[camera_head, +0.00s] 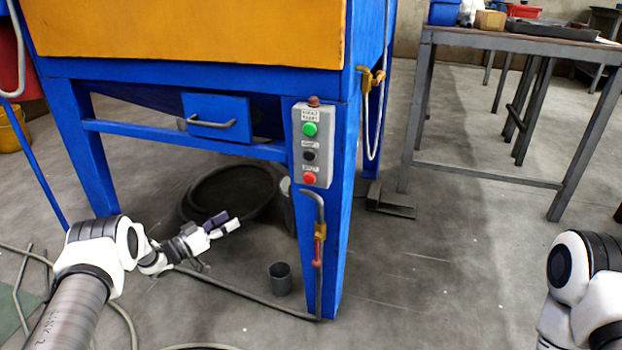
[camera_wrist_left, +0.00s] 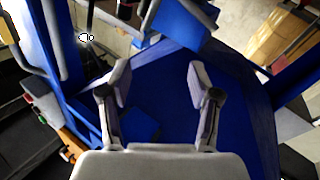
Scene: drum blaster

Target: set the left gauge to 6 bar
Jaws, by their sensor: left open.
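No gauge can be made out in the head view. In the left wrist view a small white round piece (camera_wrist_left: 84,37) shows at the upper left by a blue post; it is too small to tell whether it is a gauge. My left gripper (camera_head: 230,224) is low in front of the blue cabinet, left of its right front leg. Its two fingers stand apart with nothing between them, as the left wrist view (camera_wrist_left: 160,80) also shows. My right gripper is out of view; only part of my right arm shows at the lower right.
The blue cabinet (camera_head: 215,58) has a drawer (camera_head: 217,112) and a grey button box (camera_head: 312,145). A hose with a red lever (camera_head: 318,252) runs down its right leg. A grey cup (camera_head: 280,278) stands on the floor. A metal table (camera_head: 510,43) is at right; floor between is mostly clear.

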